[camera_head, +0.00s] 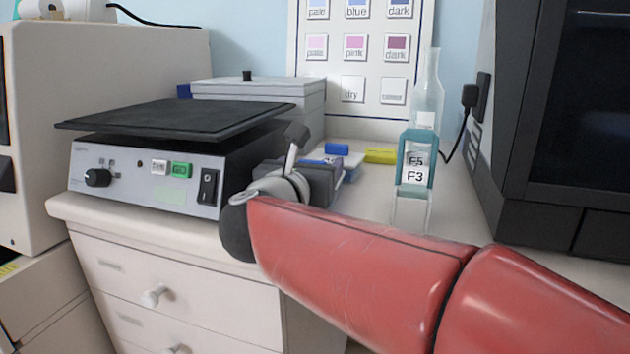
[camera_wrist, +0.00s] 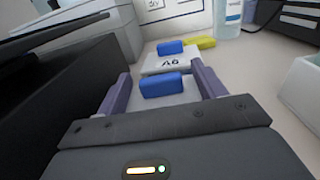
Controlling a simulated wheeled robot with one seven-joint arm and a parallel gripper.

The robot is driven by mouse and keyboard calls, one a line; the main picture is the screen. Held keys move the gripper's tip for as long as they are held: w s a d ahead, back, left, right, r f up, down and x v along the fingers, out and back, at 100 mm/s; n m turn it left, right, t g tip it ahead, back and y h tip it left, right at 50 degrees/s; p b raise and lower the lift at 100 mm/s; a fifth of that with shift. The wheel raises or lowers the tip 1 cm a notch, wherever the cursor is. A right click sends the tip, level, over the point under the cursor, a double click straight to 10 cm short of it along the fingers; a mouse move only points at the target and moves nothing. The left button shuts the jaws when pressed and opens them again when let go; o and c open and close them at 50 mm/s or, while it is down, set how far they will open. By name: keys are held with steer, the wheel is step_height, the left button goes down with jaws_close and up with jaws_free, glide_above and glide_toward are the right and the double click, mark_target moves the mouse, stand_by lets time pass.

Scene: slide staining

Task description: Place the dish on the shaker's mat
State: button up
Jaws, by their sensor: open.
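The shaker is a grey box with a black platform, its mat (camera_head: 180,116), on top at the left of the head view; the mat's dark edge also shows at left in the wrist view (camera_wrist: 45,42). A pale dish (camera_wrist: 170,63) with a label and blue blocks at its near and far ends lies ahead of my gripper in the wrist view. In the head view its far blue block (camera_head: 338,149) shows behind my gripper (camera_head: 325,178), which hides most of it. My gripper's fingers (camera_wrist: 160,72) are open, one on each side of the near blue block. Contact cannot be told.
A yellow object (camera_head: 380,156) lies beyond the dish. A clear bottle stands behind a teal-labelled holder (camera_head: 414,165) to the right. A lidded grey box (camera_head: 262,100) stands behind the shaker. A dark-fronted machine (camera_head: 560,130) bounds the right side.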

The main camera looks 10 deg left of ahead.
steer(key=c, duration=1.2)
steer(key=shift+c, duration=0.4)
steer(key=shift+r, duration=0.15)
